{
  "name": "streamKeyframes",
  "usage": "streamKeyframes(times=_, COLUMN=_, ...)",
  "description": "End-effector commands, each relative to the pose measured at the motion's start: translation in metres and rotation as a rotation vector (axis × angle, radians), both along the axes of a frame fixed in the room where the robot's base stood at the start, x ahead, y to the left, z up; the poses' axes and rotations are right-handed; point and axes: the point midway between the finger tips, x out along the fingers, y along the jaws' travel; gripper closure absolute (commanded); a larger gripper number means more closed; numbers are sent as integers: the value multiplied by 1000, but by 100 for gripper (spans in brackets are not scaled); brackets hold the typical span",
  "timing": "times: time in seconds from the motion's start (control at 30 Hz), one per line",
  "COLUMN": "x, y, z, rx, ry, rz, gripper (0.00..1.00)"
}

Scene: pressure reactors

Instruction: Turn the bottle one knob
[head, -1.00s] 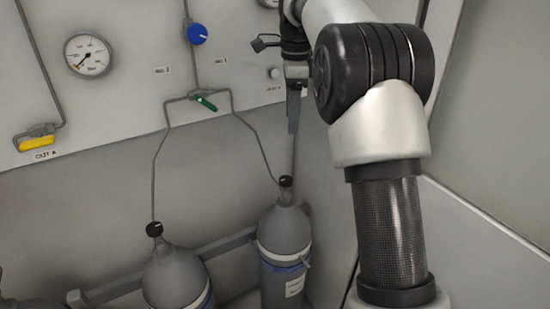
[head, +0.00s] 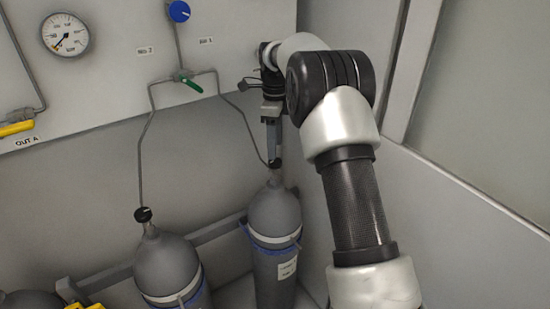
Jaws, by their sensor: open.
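Which one is bottle one cannot be read from here. My gripper (head: 273,154) points down, open, with its fingertips at the right bottle's knob. Whether they touch it or stand around it cannot be told.
Thin pipes rise from both bottles to a green-handled valve (head: 187,82) on the panel. A gauge (head: 65,34), a blue knob (head: 179,11) and a yellow handle (head: 17,128) are at upper left. A rail (head: 105,290) runs behind the bottles. A side wall bounds the right.

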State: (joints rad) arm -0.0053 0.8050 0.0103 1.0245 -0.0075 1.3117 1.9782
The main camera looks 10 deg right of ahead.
Motion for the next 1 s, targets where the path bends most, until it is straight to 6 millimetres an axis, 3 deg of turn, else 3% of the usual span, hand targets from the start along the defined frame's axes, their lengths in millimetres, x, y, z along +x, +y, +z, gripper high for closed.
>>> streamKeyframes(times=0.1, x=-1, y=0, z=-24, rx=1, ry=5, rz=-1, gripper=47)
streamKeyframes(times=0.3, x=0, y=0, z=-46, rx=0, ry=2, rz=0, gripper=47)
streamKeyframes(times=0.67, x=0, y=0, z=-51, rx=0, ry=0, rz=1, gripper=47)
streamKeyframes(times=0.9, x=0, y=0, z=-51, rx=0, ry=0, rz=1, gripper=84)
streamKeyframes(times=1.0, x=0, y=0, z=-51, rx=0, ry=0, rz=1, gripper=88)
